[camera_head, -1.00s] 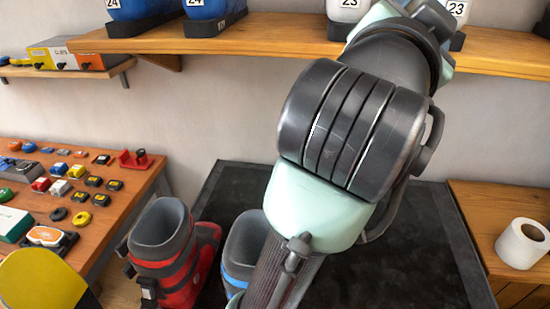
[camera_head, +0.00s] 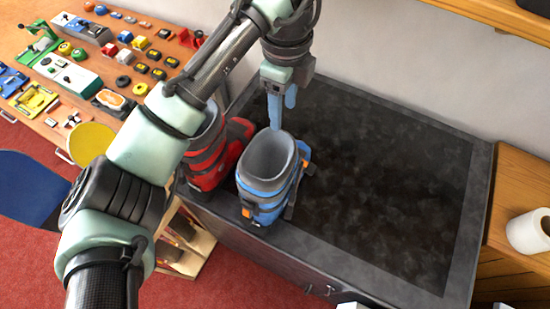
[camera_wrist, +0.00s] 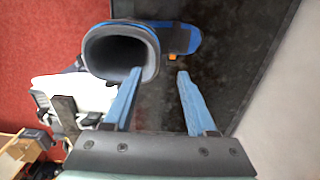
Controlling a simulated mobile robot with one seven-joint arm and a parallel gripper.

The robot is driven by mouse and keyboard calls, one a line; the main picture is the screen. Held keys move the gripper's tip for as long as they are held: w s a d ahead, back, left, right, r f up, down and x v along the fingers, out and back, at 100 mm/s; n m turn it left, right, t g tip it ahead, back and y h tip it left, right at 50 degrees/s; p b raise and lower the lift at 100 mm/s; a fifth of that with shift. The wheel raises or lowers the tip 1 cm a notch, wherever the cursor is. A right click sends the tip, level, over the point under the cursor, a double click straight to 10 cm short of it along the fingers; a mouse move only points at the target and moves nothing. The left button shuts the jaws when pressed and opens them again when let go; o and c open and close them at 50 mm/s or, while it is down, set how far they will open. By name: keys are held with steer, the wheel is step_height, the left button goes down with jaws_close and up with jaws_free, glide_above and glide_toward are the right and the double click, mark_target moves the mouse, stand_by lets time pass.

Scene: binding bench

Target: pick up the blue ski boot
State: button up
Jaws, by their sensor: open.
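The blue ski boot (camera_head: 268,178) stands upright on the dark bench mat, its grey opening facing up. In the wrist view the boot (camera_wrist: 182,38) shows its round dark opening at the upper left and its blue toe to the right. My gripper (camera_head: 281,115) points down just above and behind the boot's rim.
A red ski boot (camera_head: 207,158) stands close to the left of the blue boot, partly behind my arm. The dark mat (camera_head: 390,190) to the right is clear. A paper roll (camera_head: 530,232) sits on the wooden side surface. A wooden table (camera_head: 100,60) with small tools is at upper left.

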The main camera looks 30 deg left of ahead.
mark_target(282, 132)
steer(key=shift+s+f+p, duration=0.2)
steer(key=shift+f+p, duration=0.5)
steer(key=shift+f, duration=1)
steer(key=shift+s+f+p, duration=0.15)
steer(key=shift+f+p, duration=0.55)
steer(key=shift+f, duration=0.95)
jaws_close()
steer(key=shift+r, duration=0.15)
